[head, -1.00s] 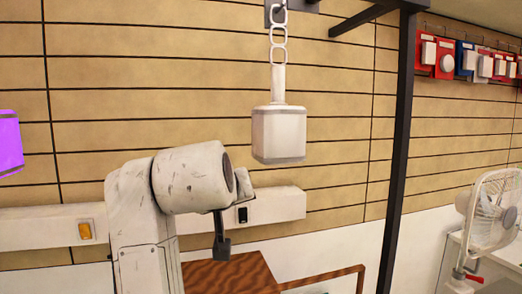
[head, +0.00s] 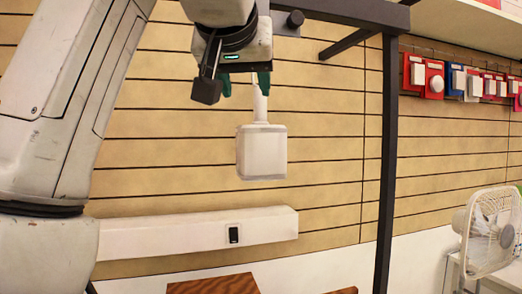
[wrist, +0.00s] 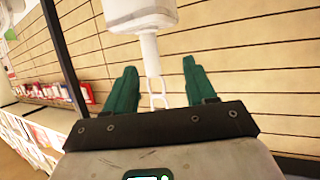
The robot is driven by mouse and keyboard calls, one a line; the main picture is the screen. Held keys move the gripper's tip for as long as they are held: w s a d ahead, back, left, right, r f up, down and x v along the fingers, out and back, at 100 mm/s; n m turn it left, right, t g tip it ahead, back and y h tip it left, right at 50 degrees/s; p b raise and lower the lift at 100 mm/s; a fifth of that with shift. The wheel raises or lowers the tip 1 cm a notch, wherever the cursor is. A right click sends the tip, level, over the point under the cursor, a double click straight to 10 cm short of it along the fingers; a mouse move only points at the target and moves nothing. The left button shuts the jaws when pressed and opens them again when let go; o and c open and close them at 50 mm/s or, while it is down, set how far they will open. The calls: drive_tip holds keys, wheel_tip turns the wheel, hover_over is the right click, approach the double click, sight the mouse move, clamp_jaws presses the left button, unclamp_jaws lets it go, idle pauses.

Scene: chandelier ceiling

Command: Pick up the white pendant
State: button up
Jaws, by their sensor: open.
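The white pendant (head: 262,152) is a rounded box-shaped lamp with a thin white neck, hanging from a dark bracket at the top of the head view. My gripper (head: 247,84) is above the box, by the upper neck, with its green fingertips pointing down. In the wrist view the pendant (wrist: 138,14) is at the top edge, and its neck and chain link run down between the two green fingers. My gripper (wrist: 157,78) is open, with gaps between the fingers and the neck. The upper chain is hidden behind my arm in the head view.
A dark metal frame post (head: 387,150) stands right of the pendant. A white rail (head: 190,234) with a black switch runs along the slatted wall. A brown wooden surface (head: 215,285) is below. A white fan (head: 490,232) and packaged goods (head: 460,82) are at right.

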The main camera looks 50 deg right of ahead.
sight(261, 107)
drive_tip(key=x, duration=0.5)
drive_tip(key=shift+s+d+r+p, duration=0.2)
drive_tip(key=shift+d+r+p, duration=0.15)
drive_tip(key=shift+d, duration=0.15)
drive_tip(key=shift+s+d+p+x, duration=0.15)
drive_tip(key=shift+p+x, duration=0.1)
drive_tip(key=shift+x, duration=1.05)
drive_tip(key=shift+s+d+p+x, duration=0.15)
drive_tip(key=shift+p+x, duration=0.1)
drive_tip(key=shift+x, duration=1.1)
drive_tip(key=shift+a, duration=0.1)
drive_tip(key=shift+c, duration=0.3)
clamp_jaws()
drive_tip(key=shift+r, duration=0.1)
